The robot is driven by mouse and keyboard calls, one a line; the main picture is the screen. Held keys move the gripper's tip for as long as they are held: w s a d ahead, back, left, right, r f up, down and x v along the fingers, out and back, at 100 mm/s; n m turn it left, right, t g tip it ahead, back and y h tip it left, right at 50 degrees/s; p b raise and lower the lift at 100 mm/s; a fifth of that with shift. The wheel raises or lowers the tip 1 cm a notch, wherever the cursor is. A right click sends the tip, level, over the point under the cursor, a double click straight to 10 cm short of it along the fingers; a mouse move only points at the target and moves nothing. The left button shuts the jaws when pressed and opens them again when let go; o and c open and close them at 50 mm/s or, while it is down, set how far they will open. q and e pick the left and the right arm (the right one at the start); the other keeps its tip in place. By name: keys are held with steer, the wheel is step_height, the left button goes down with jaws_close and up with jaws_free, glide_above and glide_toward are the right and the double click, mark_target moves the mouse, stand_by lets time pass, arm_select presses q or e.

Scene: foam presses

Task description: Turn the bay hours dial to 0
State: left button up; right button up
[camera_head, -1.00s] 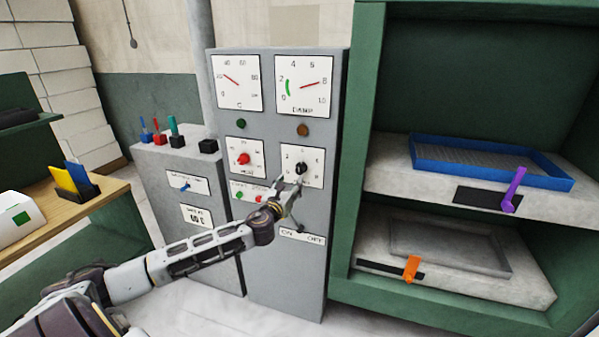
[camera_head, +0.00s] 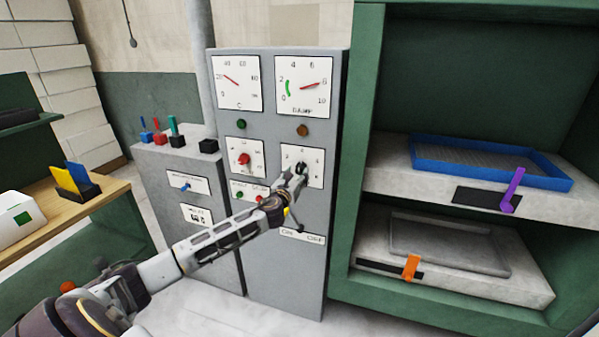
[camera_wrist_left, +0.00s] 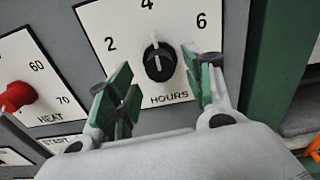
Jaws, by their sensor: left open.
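The hours dial is a black knob (camera_wrist_left: 159,62) on a white plate marked 2, 4, 6 and HOURS in the left wrist view. Its white pointer line stands about upright, towards the 4. In the head view the hours plate (camera_head: 317,169) is on the grey cabinet, its knob partly hidden by my left gripper (camera_head: 296,174). In the left wrist view my left gripper (camera_wrist_left: 163,95) is open, its green-padded fingers to either side of the knob with gaps, not closed on it. My right gripper is not in view.
The red heat knob (camera_head: 244,159) is left of the hours plate, with start and stop buttons below it. Two gauges sit above. The green press rack (camera_head: 343,230) stands close on the right, with a purple handle (camera_head: 513,190) and an orange handle (camera_head: 412,267).

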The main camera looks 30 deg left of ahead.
mark_target(299, 172)
arm_select(q)
steer(key=shift+x, duration=1.75)
steer(key=shift+c, duration=0.2)
steer(key=c, duration=1)
steer(key=shift+c, duration=0.2)
